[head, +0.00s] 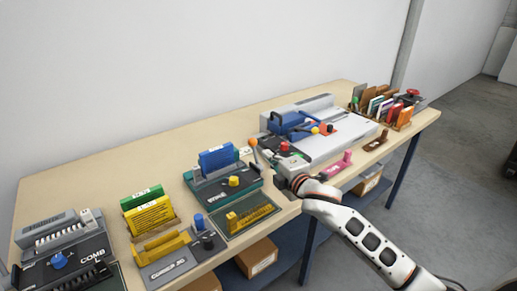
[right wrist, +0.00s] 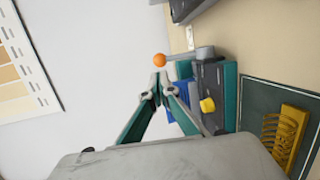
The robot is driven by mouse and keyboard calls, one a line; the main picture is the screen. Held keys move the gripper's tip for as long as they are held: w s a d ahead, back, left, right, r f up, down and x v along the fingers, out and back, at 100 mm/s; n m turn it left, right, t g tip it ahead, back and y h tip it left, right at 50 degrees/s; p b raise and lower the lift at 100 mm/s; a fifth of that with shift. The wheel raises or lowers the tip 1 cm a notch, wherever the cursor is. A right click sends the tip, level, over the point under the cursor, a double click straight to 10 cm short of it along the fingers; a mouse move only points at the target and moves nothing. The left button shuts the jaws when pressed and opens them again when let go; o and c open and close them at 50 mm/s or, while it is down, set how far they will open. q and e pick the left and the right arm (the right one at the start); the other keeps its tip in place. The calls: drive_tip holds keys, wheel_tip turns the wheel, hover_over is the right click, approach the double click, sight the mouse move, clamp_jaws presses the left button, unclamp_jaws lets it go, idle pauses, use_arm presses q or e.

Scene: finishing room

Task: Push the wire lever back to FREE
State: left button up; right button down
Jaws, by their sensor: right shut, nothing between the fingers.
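The wire lever shows its orange ball knob (head: 252,142) standing up at the right end of the teal wire machine (head: 225,190). In the right wrist view the knob (right wrist: 160,60) sits just beyond my fingertips, with the lever's grey pivot (right wrist: 205,52) on the machine (right wrist: 212,95). My right gripper (right wrist: 159,77) is shut and empty; its tips are close to the knob, and I cannot tell whether they touch it. In the head view my right arm reaches in from the lower right and its gripper (head: 281,170) is beside the machine. FREE is not readable. My left gripper is out of view.
A blue and grey machine (head: 290,122) stands to the right, a black comb machine (head: 68,258) at far left. A yellow comb (head: 250,218) lies on a dark mat in front of the teal machine. A wall runs behind the bench (head: 110,165).

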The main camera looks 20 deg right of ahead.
sight(254, 142)
drive_tip(key=x, duration=0.7)
drive_tip(key=shift+w+f+b, duration=0.1)
drive_tip(key=shift+w+b, duration=0.25)
drive_tip(key=shift+w, duration=0.15)
drive_tip(key=shift+p+x, duration=0.4)
drive_tip(key=shift+x, duration=0.35)
drive_tip(key=shift+a+r, duration=0.1)
drive_tip(key=shift+r, duration=0.3)
